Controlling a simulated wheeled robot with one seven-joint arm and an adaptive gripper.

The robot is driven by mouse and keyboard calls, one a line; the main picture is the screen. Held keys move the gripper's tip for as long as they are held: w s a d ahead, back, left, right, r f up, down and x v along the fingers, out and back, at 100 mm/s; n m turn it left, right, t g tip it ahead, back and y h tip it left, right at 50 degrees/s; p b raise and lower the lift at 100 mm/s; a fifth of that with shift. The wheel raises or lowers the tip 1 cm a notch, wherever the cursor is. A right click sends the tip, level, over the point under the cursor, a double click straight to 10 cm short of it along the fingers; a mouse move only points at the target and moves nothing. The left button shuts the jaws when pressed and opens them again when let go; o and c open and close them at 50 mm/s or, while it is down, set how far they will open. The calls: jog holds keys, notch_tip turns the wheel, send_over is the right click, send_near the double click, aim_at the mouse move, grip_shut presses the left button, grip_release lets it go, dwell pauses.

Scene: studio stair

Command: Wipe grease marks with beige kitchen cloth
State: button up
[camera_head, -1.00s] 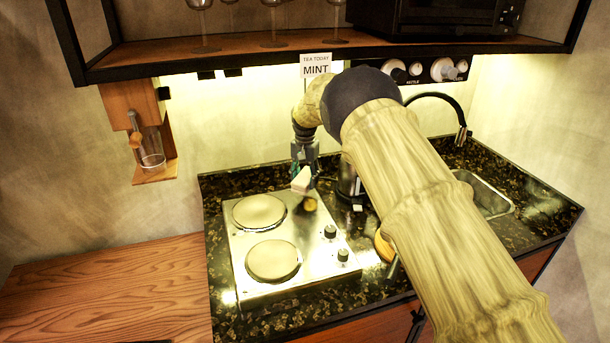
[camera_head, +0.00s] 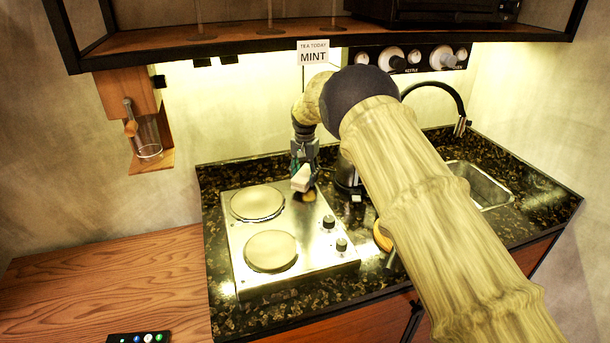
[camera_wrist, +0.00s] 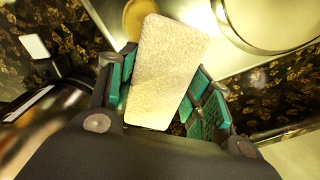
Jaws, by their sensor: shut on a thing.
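The beige kitchen cloth (camera_head: 301,179), a pale block-like piece, is held in my gripper (camera_head: 304,158) over the back right part of the steel hob (camera_head: 315,240). In the wrist view the cloth (camera_wrist: 166,70) stands between the green finger pads of my gripper (camera_wrist: 163,88), which is shut on it. A round brownish-yellow mark (camera_head: 309,196), possibly grease, shows on the hob just below the cloth. It also shows in the wrist view (camera_wrist: 138,14), partly hidden behind the cloth. I cannot tell whether the cloth touches the hob. No other mark is clear.
Two round hotplates (camera_head: 257,203) and two black knobs (camera_head: 329,222) stand up from the hob. A kettle (camera_head: 347,177) is close to the gripper's right, partly behind my arm. The sink (camera_head: 482,187) is at right. A shelf (camera_head: 240,42) overhangs the back. The wooden counter (camera_head: 100,285) is mostly clear.

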aim_at(308, 179)
jog(key=shift+f+b, duration=0.35)
jog(key=shift+f, duration=0.7)
dwell(0.4)
jog(key=shift+s+d+r+p, duration=0.15)
jog(key=shift+s+p, duration=0.1)
jog(key=shift+s, duration=0.25)
jog(key=shift+s+d+f+p, duration=0.1)
jog(key=shift+s+d+p, duration=0.15)
jog(key=shift+s, duration=0.3)
jog(key=shift+s+d+r+p, duration=0.1)
jog(key=shift+s+p, duration=0.2)
jog(key=shift+s, duration=0.2)
jog(key=shift+s+d+p, duration=0.3)
jog(key=shift+s+p, duration=0.05)
jog(key=shift+s, duration=0.6)
jog(key=shift+s+d+p, duration=0.3)
jog(key=shift+s, duration=0.6)
jog(key=shift+s+d, duration=0.15)
jog(key=shift+s, duration=0.25)
jog(key=shift+f, duration=0.25)
